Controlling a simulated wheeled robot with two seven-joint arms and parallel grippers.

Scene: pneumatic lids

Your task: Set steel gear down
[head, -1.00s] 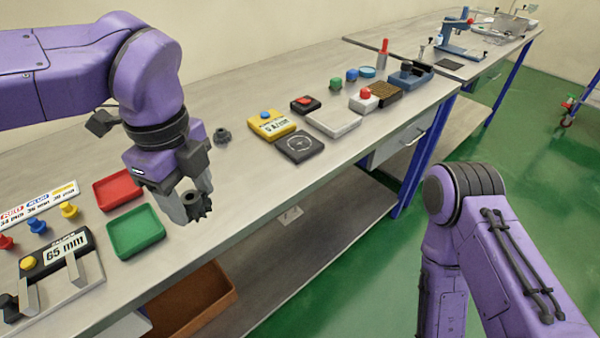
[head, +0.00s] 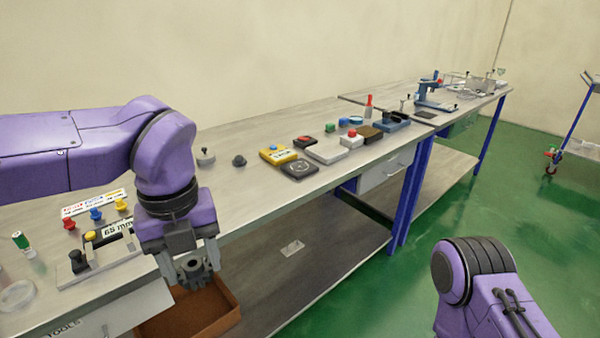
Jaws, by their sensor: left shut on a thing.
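The steel gear (head: 191,264), a small dark grey toothed part with a central hole, is between the fingertips of my left gripper (head: 188,272). The gripper points down and is shut on it, with the gear clear of any surface in the picture. In the head view they appear in front of the bench's front edge, above the open brown box (head: 200,318). The finger closest to the camera and part of the gear overlap, so the exact grip is hard to see. My right gripper is out of view; only part of my right arm shows at the lower right.
The grey bench (head: 240,205) has a bare stretch right of my left arm. A dark knob-like part (head: 239,160), a yellow device (head: 279,155) and a black scale-like pad (head: 299,170) stand farther back. A caliper fixture (head: 95,258) is at the left.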

